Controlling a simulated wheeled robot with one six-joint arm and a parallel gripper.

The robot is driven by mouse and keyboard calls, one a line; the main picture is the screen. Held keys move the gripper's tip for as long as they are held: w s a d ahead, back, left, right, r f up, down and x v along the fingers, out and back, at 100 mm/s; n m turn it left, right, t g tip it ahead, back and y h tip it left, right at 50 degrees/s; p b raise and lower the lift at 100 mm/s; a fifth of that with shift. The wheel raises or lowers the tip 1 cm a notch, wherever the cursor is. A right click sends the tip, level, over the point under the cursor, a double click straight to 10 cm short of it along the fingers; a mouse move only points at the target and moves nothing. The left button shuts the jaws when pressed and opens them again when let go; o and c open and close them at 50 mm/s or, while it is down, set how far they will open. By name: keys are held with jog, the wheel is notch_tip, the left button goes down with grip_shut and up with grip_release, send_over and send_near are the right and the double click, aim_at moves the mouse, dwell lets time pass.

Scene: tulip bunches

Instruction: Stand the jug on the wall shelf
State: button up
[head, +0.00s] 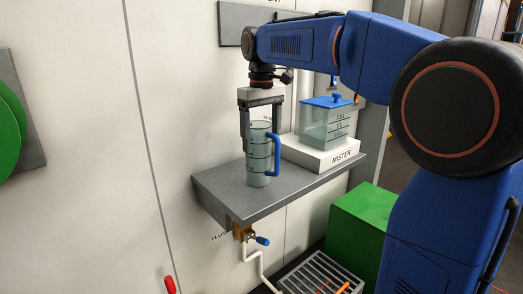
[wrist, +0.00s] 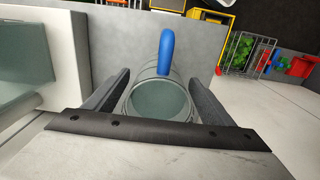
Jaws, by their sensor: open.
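The jug (head: 259,158) is a clear, marked cylinder with a blue handle on its right side. It stands upright on the grey wall shelf (head: 228,190), left of the mister. My gripper (head: 261,132) points down from above, with its fingers on either side of the jug's upper part. In the wrist view the jug (wrist: 160,100) sits between the two open fingers (wrist: 158,92), its blue handle pointing up in the picture. Slim gaps seem to show between fingers and jug; contact is hard to judge.
A white block labelled MISTER (head: 322,155) bears a clear tank with a blue lid (head: 328,102), close right of the jug. Below the shelf are a brass tap with a blue lever (head: 243,232), a floor grate (head: 318,276) and a green box (head: 362,225). The shelf's front left is bare.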

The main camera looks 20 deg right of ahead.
notch_tip(320, 180, up, 7)
dwell(0.3)
jog(key=shift+s, duration=0.1)
jog(key=s+d+f+m+t, duration=0.2)
jog(key=s+d+f, duration=0.1)
jog(key=s+f, duration=1.1)
jog(key=s+d+f+m+t, duration=0.2)
jog(key=s+d+f, duration=0.2)
jog(key=s+f, duration=1)
jog(key=shift+s+f+t, duration=0.3)
jog(key=shift+s+t, duration=0.1)
jog(key=shift+s, duration=0.55)
